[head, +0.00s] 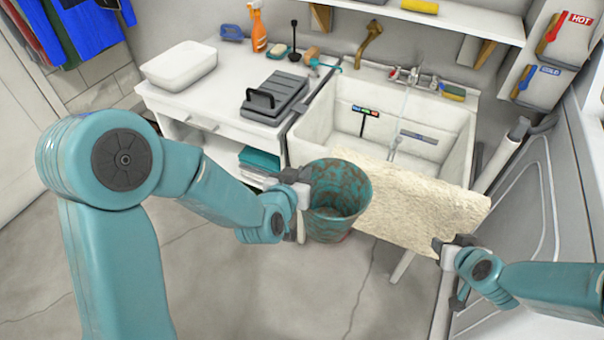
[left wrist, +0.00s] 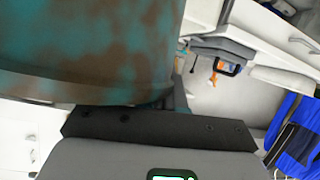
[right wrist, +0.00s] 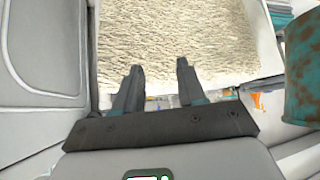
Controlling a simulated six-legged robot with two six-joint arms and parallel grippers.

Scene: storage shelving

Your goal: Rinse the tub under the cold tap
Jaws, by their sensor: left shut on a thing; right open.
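The tub (head: 336,200) is a teal bucket with brown dirt over its sides and inside. It hangs upright in front of the sink. My left gripper (head: 300,187) is shut on the tub's left rim; the tub fills the upper left of the left wrist view (left wrist: 90,45). My right gripper (head: 447,268) is open and empty, beside the lower right corner of a cream fluffy mat. The tap (head: 412,76) is at the sink's back, with a thin pale stream below it. A blue handle (head: 526,80) by a blue label and a red handle (head: 552,32) marked HOT are on the right wall.
The cream mat (head: 425,195) covers the front of the white sink (head: 455,135). Bare floor (head: 250,290) lies below the tub.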

